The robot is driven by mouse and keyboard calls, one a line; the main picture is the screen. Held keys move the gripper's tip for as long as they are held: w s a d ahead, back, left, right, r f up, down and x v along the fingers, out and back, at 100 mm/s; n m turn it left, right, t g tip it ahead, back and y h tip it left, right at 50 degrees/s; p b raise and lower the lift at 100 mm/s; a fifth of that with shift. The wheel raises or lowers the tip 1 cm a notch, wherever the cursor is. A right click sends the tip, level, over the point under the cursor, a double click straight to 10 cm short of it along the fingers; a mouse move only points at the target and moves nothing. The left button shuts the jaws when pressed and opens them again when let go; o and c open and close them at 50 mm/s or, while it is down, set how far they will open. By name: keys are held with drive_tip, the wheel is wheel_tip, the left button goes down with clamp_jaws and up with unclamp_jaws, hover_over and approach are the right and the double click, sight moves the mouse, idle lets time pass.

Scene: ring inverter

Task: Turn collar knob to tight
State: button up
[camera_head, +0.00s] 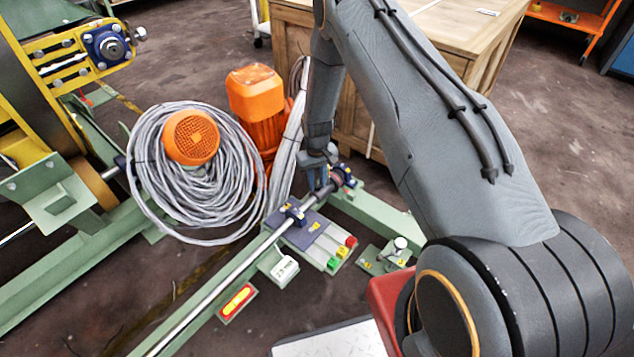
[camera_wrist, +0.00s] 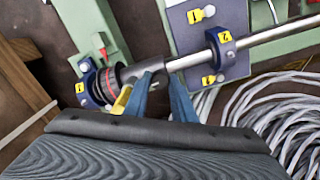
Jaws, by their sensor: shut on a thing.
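A long metal shaft (camera_wrist: 275,34) runs through blue numbered bearing blocks (camera_wrist: 222,46) on a green frame. Near its end is a dark collar with a red ring (camera_wrist: 109,83), beside another blue block (camera_wrist: 89,88). My gripper (camera_wrist: 163,82) has its two blue fingers at the shaft's sleeve, just beside the dark collar. It is shut on the collar knob, which is mostly hidden between the fingers. In the head view my gripper (camera_head: 318,180) is at the shaft (camera_head: 240,254) near its far end, and the grip is too small to make out.
A coil of grey cable (camera_head: 145,190) and an orange motor (camera_head: 257,95) stand left of my gripper. A wooden crate (camera_head: 350,110) is close behind it. A panel with red, yellow and green buttons (camera_head: 341,252) lies in front. Bare floor (camera_head: 560,120) shows at the right.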

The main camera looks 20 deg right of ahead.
sight(317, 185)
idle(0.3)
drive_tip(key=o, duration=1.1)
drive_tip(key=shift+c, duration=0.2)
drive_tip(key=shift+r, duration=0.1)
drive_tip(key=shift+r+p, duration=0.65)
drive_tip(key=shift+r, duration=3.15)
